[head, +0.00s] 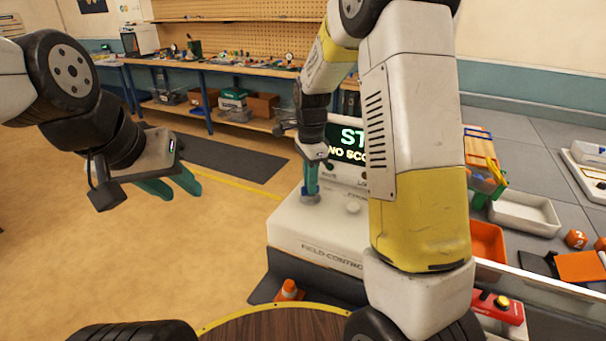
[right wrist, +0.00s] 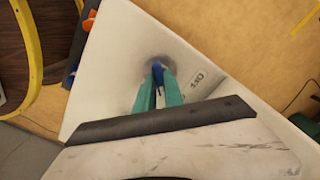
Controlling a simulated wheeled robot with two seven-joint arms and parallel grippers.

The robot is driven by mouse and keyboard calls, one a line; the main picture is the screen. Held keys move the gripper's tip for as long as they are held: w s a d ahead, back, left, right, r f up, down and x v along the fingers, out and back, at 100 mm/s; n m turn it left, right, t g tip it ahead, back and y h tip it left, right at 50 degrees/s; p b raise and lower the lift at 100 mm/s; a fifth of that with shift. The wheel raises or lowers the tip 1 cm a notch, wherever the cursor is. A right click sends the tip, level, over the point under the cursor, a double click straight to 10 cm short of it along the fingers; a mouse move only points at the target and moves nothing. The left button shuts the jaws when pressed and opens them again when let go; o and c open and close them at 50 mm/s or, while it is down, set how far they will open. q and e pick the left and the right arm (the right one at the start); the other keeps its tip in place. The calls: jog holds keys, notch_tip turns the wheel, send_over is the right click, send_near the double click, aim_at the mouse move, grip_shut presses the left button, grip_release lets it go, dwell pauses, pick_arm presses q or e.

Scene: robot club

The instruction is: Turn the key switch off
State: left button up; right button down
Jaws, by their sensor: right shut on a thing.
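The field-control box (head: 300,232) is a white console with a lit screen (head: 345,140), partly hidden behind my right arm. The key switch (right wrist: 158,62) has a round grey base on the console's top and a blue key (right wrist: 158,74). My right gripper (head: 311,188) points down over the switch at the left of the console. In the right wrist view its teal fingers are shut on the blue key, which shows between the tips. The fingers hide much of the key. My left gripper (head: 172,190) hangs over the floor at the left, its teal fingers apart and empty.
A pale knob (head: 352,208) sits on the console beside the switch. An orange cone (head: 289,290) stands in front. At the right are a white tray (head: 538,218), an orange bin (head: 487,243) and a red box with a yellow button (head: 501,301). The floor at left is clear.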

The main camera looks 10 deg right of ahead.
jog(key=n, duration=0.8)
jog(key=shift+n, duration=0.3)
jog(key=n, duration=0.4)
jog(key=shift+n, duration=0.3)
jog(key=n, duration=0.4)
jog(key=shift+n, duration=0.3)
jog(key=c, duration=1.4)
grip_release()
jog(key=shift+c, duration=0.2)
